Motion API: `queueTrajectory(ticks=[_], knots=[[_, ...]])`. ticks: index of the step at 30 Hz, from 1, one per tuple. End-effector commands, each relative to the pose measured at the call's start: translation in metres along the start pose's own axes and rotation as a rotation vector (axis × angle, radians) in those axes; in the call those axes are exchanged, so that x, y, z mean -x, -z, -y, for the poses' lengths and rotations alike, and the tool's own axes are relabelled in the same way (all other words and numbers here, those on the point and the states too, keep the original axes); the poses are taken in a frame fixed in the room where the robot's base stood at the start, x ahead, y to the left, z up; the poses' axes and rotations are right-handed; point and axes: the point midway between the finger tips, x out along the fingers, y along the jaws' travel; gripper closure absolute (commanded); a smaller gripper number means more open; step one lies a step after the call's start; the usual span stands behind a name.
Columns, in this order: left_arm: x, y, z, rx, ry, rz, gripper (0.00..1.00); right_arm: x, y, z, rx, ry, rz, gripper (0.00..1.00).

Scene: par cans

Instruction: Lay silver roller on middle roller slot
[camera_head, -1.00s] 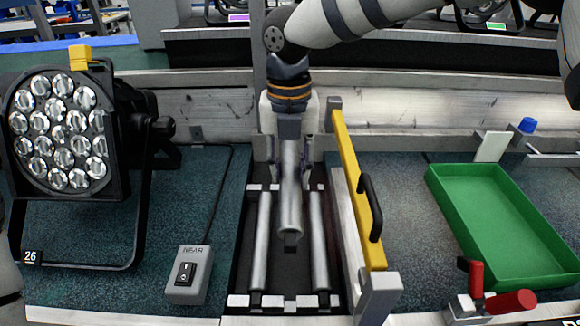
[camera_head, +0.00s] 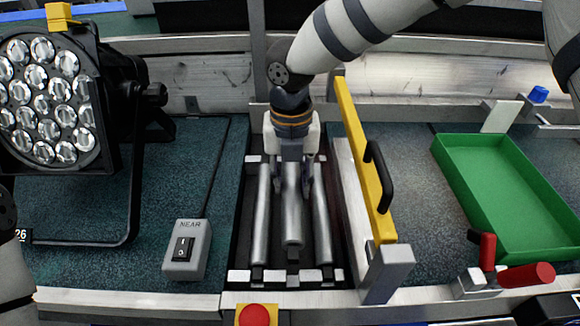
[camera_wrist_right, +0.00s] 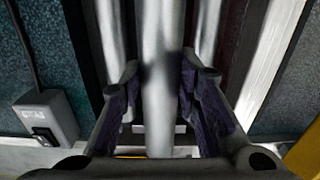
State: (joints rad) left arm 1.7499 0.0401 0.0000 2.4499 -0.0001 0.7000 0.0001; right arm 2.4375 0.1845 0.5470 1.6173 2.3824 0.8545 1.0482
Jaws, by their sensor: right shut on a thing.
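The silver roller (camera_head: 292,218) is in my right gripper (camera_head: 291,185), between two other silver rollers in the dark roller bed. It lies nearly parallel to them. Its near end is higher in the picture than theirs, short of the middle slot's near mount (camera_head: 293,279). I cannot tell whether it touches the bed. The right wrist view shows the roller (camera_wrist_right: 158,100) between both purple-padded fingers. The far slot mount is hidden behind the gripper. My left gripper is out of view.
Left neighbour roller (camera_head: 262,215) and right neighbour roller (camera_head: 320,215) flank the held one closely. A yellow bar with black handle (camera_head: 365,160) stands right of the bed. A grey switch box (camera_head: 187,250) is at left, a green tray (camera_head: 470,180) at right.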

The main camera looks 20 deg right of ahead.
Motion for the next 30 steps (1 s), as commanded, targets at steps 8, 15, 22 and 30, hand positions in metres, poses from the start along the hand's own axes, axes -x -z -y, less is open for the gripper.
queueTrajectory(ticks=[8, 15, 22, 30], knots=[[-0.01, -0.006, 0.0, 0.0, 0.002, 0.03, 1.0, -0.03, 0.0, -0.001, 0.001, 0.001, -0.002, 1.0], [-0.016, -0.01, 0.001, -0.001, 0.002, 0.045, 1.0, -0.054, 0.0, -0.001, 0.0, 0.001, -0.003, 1.0], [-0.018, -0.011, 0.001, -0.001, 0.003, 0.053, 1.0, -0.066, 0.0, -0.001, 0.001, 0.0, -0.001, 1.0], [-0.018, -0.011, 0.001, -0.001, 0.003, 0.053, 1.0, -0.067, 0.0, -0.001, 0.0, -0.001, 0.001, 1.0]])
